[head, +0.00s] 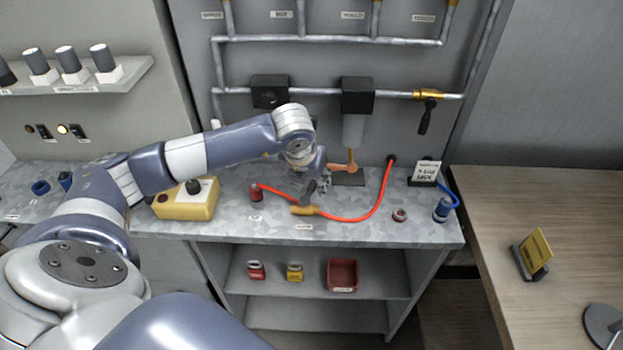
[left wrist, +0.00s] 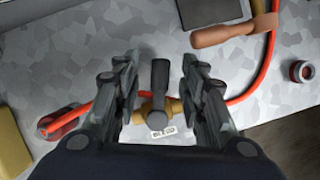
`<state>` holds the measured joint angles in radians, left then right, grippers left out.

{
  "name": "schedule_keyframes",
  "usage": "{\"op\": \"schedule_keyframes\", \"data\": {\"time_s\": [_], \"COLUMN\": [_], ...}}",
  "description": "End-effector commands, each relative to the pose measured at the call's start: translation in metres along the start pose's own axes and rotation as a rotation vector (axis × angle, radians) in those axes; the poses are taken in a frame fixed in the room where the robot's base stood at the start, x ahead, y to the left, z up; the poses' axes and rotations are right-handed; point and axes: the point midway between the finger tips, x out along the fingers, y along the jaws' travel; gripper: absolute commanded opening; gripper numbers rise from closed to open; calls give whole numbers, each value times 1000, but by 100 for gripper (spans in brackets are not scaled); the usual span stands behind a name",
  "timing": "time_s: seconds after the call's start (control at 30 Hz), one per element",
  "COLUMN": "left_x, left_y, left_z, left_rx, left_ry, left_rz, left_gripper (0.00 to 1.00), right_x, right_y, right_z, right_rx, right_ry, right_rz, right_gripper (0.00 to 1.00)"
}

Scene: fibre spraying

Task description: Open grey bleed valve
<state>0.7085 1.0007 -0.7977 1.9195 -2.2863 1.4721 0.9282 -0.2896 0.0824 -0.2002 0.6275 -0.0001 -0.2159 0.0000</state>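My left gripper (head: 318,186) is over the valve. In the left wrist view its two fingers (left wrist: 158,68) are apart on either side of the lever, with visible gaps. Contact is not visible. My right gripper is out of view.
The orange-red hose (head: 378,200) runs between a red fitting (head: 256,193) and a wall port. A copper-coloured part (head: 342,168) hangs close behind the gripper. A yellow box (head: 186,198) stands left, under my arm.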

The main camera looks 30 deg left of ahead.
Motion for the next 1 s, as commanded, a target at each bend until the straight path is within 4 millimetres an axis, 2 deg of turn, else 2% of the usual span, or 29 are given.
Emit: {"op": "schedule_keyframes", "data": {"time_s": [0.1,0.27,0.67,1.0], "left_x": [0,0,1,4], "left_y": [0,0,-1,-10], "left_z": [0,0,-1,-3], "left_rx": [0,0,30,225], "left_ry": [0,1,0,-3], "left_rz": [0,0,-13,-93], "left_gripper": [36,0,0,0], "right_x": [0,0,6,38], "right_y": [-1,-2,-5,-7], "right_z": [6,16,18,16], "right_rx": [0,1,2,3], "right_ry": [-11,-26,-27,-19], "right_rz": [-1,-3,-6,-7], "right_gripper": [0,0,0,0]}}
